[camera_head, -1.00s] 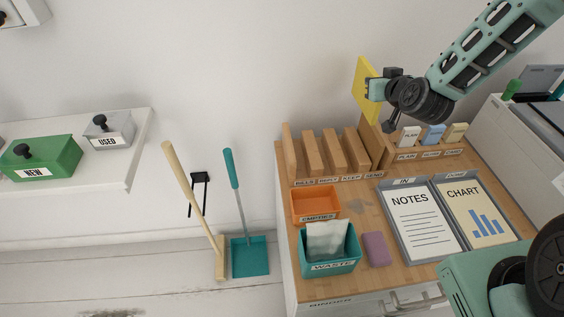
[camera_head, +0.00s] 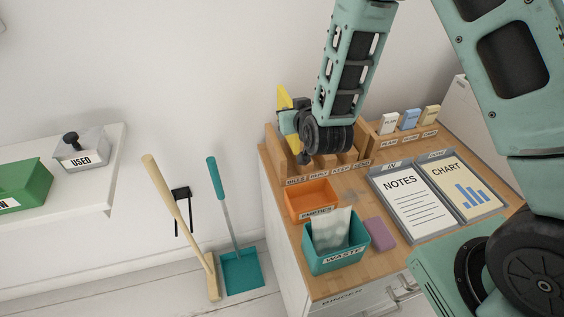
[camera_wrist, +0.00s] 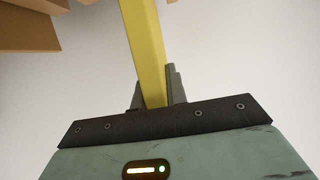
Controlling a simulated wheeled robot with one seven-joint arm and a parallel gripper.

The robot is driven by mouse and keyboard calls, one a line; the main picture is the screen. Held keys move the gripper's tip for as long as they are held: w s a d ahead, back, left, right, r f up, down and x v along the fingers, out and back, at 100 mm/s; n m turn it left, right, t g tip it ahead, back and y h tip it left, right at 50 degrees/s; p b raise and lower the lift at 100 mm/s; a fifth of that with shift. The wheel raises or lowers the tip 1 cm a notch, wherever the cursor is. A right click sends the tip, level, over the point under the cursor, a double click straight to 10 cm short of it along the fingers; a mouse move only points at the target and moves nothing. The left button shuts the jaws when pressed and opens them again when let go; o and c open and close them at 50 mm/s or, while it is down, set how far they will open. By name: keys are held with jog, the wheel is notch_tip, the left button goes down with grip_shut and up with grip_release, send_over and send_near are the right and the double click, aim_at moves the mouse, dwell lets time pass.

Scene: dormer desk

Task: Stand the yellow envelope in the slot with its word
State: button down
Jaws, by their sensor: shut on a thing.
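The yellow envelope (camera_head: 284,97) is in my gripper (camera_head: 291,119), above the left end of the wooden slot rack (camera_head: 272,138). In the wrist view the envelope (camera_wrist: 146,50) runs upright between the two fingers of my gripper (camera_wrist: 154,95), which are shut on it. Any word on the envelope is not visible. The rack has several slots, with small labels along its front; the left ones seem to read BILLS and REPLY. My wrist hides much of the rack. I cannot tell whether the envelope's lower edge is inside a slot.
An orange EMPTIES bin (camera_head: 312,200) and a teal WASTE bin (camera_head: 336,256) stand in front of the rack. A purple block (camera_head: 380,234) lies beside them. NOTES (camera_head: 413,203) and CHART (camera_head: 462,187) trays fill the right. Small packets (camera_head: 410,119) stand at the back right.

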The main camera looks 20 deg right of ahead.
aim_at(297, 147)
notch_tip(297, 147, down, 10)
jog(key=shift+a+r+p, duration=0.1)
jog(key=shift+p, duration=0.45)
jog(key=shift+f, duration=0.3)
jog(key=c, duration=1.7)
grip_release()
jog(key=shift+r, duration=0.1)
jog(key=shift+r, duration=0.3)
jog(key=b+v, duration=0.1)
jog(key=v, duration=0.6)
jog(key=shift+s+b, duration=0.25)
jog(key=shift+b, duration=0.1)
